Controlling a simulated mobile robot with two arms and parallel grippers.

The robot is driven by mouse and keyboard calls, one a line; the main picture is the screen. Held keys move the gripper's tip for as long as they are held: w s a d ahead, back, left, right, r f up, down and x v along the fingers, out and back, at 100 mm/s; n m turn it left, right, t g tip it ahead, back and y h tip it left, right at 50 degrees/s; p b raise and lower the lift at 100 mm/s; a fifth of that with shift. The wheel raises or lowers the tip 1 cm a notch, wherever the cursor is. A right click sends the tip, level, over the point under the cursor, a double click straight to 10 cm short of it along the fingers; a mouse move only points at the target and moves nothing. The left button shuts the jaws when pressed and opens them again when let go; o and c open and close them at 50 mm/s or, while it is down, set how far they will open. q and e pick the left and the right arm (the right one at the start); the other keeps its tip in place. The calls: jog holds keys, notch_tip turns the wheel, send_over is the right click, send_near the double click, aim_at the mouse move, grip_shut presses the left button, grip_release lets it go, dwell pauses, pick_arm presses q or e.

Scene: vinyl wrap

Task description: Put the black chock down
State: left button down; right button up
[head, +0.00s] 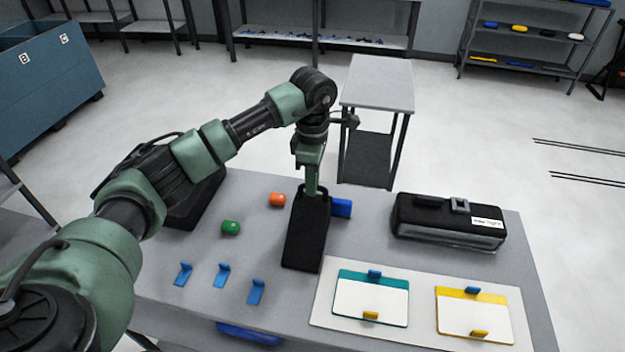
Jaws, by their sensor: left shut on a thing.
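The black chock (305,240) is a long dark block in the middle of the grey table (180,255). My left gripper (312,188) comes down from above and is shut on the chock's upper end. I cannot tell whether the chock's lower end touches the tabletop. The chock hides part of a blue block (342,208) just to its right. My right gripper is not in view.
Several blue clips (222,275) stand at the front left. A white board with teal-edged (371,298) and yellow-edged (473,314) cards lies front right. A black case (448,221) stands behind it.

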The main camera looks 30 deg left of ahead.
pick_arm(q)
jog(key=shift+f, duration=0.25)
jog(key=c, duration=1.6)
grip_release()
jog(key=shift+s+f, duration=0.1)
jog(key=shift+o, duration=0.7)
